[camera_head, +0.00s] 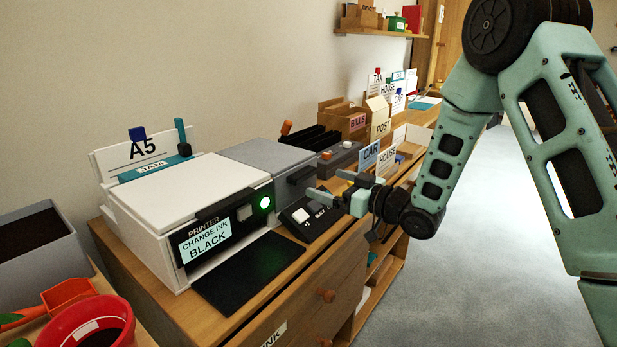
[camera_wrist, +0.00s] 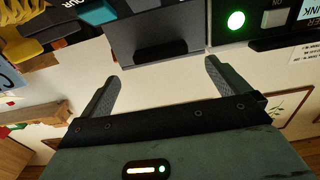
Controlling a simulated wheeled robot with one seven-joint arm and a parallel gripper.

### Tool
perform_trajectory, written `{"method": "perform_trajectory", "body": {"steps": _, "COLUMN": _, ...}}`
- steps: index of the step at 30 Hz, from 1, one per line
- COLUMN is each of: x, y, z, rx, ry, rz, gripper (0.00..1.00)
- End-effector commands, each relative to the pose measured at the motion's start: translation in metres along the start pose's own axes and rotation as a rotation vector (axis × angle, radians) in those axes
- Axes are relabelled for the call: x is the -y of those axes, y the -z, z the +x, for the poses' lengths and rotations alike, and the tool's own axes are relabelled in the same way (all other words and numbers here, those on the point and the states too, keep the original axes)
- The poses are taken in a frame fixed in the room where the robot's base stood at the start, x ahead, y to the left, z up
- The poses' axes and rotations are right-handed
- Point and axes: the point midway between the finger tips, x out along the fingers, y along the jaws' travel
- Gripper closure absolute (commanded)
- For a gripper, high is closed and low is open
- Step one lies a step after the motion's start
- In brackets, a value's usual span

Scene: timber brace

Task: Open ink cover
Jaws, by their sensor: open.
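The white printer (camera_head: 178,190) stands on a wooden cabinet, its screen (camera_head: 204,243) reading "CHANGE INK BLACK" beside a lit green light (camera_head: 265,202). Joined to its right side is a grey unit (camera_head: 262,158), which looks like the ink cover and appears closed. A dark handle (camera_head: 302,174) sits on its front, and this handle also shows in the wrist view (camera_wrist: 161,50). My gripper (camera_head: 329,184) is open and empty, in front of and to the right of the handle. In the wrist view, the handle lies just beyond and between my fingertips (camera_wrist: 161,70).
A black device with a white button (camera_head: 300,216) lies below my gripper. A dark tray (camera_head: 248,272) extends from the printer's front. Labelled boxes and cards (camera_head: 368,155) stand farther right. A red pot (camera_head: 95,325) is at lower left. The floor (camera_head: 490,230) at right is clear.

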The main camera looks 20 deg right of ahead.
Motion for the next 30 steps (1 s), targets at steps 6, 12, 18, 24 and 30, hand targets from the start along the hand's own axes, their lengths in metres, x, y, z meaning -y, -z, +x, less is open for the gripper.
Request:
{"method": "perform_trajectory", "body": {"steps": 6, "x": 0.001, "y": 0.0, "z": 0.043, "rx": -0.001, "ry": 0.002, "rz": 0.0, "gripper": 0.0}}
{"method": "perform_trajectory", "body": {"steps": 12, "x": 0.0, "y": 0.0, "z": 0.065, "rx": 0.0, "ry": 0.0, "rz": -0.001, "gripper": 0.0}}
{"method": "perform_trajectory", "body": {"steps": 18, "x": 0.0, "y": 0.0, "z": 0.072, "rx": 0.0, "ry": -0.001, "rz": 0.0, "gripper": 0.0}}
{"method": "perform_trajectory", "body": {"steps": 24, "x": 0.0, "y": 0.0, "z": 0.071, "rx": 0.0, "ry": -0.001, "rz": 0.0, "gripper": 0.0}}
{"method": "perform_trajectory", "body": {"steps": 30, "x": 0.0, "y": 0.0, "z": 0.071, "rx": 0.0, "ry": -0.001, "rz": 0.0, "gripper": 0.56}}
